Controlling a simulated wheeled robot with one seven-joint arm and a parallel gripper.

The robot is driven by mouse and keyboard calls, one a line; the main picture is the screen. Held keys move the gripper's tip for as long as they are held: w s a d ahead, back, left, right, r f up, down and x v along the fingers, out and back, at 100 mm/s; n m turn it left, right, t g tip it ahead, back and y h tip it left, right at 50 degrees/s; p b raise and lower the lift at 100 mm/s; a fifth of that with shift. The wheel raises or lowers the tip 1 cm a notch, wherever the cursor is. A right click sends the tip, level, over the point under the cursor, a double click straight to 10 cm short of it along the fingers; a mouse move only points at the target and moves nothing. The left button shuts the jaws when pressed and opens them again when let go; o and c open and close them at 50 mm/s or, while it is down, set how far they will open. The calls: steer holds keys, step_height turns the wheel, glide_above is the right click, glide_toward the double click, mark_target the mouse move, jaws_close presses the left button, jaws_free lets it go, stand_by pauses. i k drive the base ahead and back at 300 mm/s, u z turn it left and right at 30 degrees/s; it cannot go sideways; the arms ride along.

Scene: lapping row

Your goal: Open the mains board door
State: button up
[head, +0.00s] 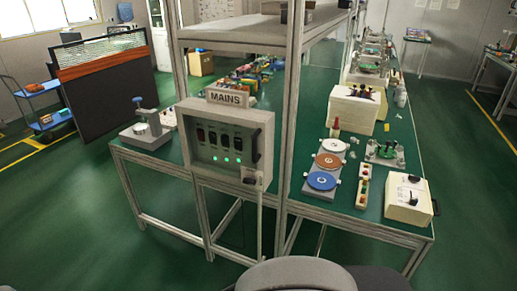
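The mains board (195,165) is a grey-beige box on the near post of the bench frame, under a sign (228,97) reading MAINS. Its front shows several dark switches and a row of green lights. A dark upright handle (256,146) is at the right edge of the front. The door looks closed, lying flat with the box; its exact outline is hard to make out. A small grey box with a dark knob (250,180) sits at the lower right corner. My gripper is not in view; only rounded grey parts of my own body show at the bottom.
The green-topped bench (345,212) runs back to the right, with lapping discs (321,180) and a cream box (408,200) near its front edge. Frame posts (290,120) stand close right of the board. Green floor in front and left is clear.

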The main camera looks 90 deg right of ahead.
mark_target(261, 134)
steer(key=k, duration=0.8)
steer(key=z, duration=0.95)
steer(key=i, duration=0.45)
